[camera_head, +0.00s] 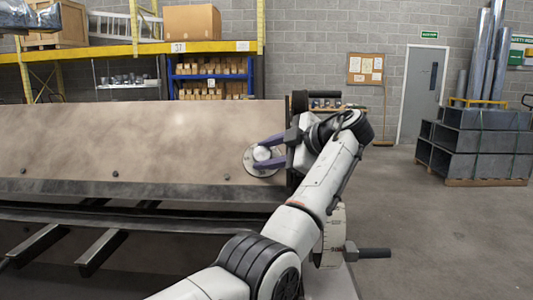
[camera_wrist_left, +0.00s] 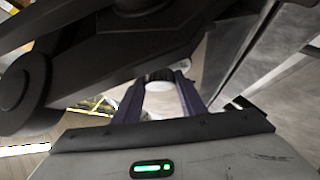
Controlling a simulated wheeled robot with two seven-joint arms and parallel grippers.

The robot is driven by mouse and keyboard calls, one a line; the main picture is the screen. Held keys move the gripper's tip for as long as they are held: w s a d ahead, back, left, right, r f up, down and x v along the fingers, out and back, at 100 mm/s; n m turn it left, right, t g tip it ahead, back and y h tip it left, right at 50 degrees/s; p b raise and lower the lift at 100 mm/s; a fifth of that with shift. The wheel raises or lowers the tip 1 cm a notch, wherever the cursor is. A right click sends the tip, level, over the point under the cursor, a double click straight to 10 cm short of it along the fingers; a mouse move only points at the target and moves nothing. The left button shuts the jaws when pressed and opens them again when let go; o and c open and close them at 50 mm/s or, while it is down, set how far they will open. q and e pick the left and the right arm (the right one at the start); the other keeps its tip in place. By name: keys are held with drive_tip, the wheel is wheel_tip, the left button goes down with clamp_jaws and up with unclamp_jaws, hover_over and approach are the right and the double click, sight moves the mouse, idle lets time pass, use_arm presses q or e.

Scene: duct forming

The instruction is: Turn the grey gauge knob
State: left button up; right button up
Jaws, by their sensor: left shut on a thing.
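The grey gauge knob (camera_head: 262,154) sits on a round plate on the right end of the machine's large flat panel (camera_head: 130,150). My left gripper (camera_head: 268,154) reaches it from the right, with its purple fingers around the knob and shut on it. In the left wrist view the two purple fingers (camera_wrist_left: 158,98) reach forward, and a pale round part, likely the knob (camera_wrist_left: 160,76), shows between their tips. My right gripper is in neither view.
Dark support bars (camera_head: 100,252) stick out below the panel. A black handle (camera_head: 374,253) stands out at the machine's lower right. Stacked grey ducts (camera_head: 475,145) stand on a pallet at the right. The floor (camera_head: 440,230) at right is clear.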

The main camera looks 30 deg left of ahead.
use_arm(q)
drive_tip(key=shift+r, duration=0.1)
drive_tip(key=o, duration=1)
drive_tip(key=b+v, duration=0.1)
drive_tip(key=v, duration=0.9)
drive_tip(key=shift+d, duration=0.1)
drive_tip(key=shift+s, duration=0.1)
